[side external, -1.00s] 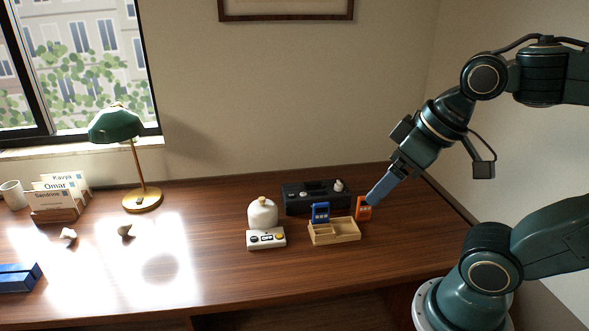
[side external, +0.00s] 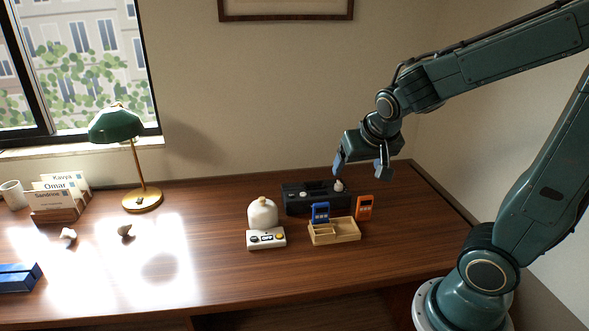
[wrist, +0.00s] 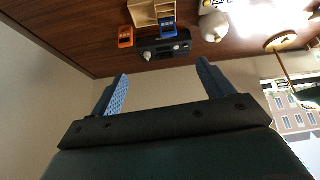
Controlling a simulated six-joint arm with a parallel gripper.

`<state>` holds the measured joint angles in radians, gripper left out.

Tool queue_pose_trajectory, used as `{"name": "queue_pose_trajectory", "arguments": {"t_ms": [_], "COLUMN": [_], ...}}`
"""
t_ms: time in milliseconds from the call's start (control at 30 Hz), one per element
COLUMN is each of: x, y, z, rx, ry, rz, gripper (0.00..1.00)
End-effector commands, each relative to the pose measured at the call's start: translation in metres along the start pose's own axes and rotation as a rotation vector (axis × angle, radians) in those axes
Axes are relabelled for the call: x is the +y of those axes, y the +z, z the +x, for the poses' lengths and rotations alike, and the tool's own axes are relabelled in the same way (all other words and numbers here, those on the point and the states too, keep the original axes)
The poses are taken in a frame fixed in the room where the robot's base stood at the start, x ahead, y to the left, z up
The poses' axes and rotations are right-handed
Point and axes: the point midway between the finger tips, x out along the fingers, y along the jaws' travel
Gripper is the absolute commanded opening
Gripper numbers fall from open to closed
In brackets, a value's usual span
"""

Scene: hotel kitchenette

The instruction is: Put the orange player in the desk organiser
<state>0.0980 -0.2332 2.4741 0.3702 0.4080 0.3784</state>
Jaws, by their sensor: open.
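The orange player (side external: 364,208) stands upright at the back right corner of the wooden desk organiser (side external: 335,239). It appears to be just outside the organiser; whether they touch I cannot tell. In the wrist view the orange player (wrist: 125,37) also shows beside the organiser (wrist: 143,15). A blue player (side external: 320,212) stands upright in the organiser's back part; it shows in the wrist view (wrist: 168,26). My gripper (side external: 361,168) is open and empty, above and behind the orange player. In the wrist view its fingers (wrist: 162,75) are spread with nothing between them.
A black device with knobs (side external: 300,198) stands behind the organiser. A cream jar (side external: 262,213) and a white box with buttons (side external: 265,239) stand to its left. A green lamp (side external: 118,124) and a card holder (side external: 52,215) are farther left.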

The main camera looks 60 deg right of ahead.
Motion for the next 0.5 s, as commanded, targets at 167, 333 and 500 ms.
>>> {"name": "queue_pose_trajectory", "arguments": {"t_ms": [167,333,500], "x": [0.018,0.036,0.055], "y": [-0.016,-0.03,-0.041], "z": [0.036,0.067,0.095], "rx": [0.048,0.112,0.183], "ry": [0.114,0.212,0.299], "rz": [0.102,0.176,0.225], "gripper": [0.8,0.8,0.8]}}
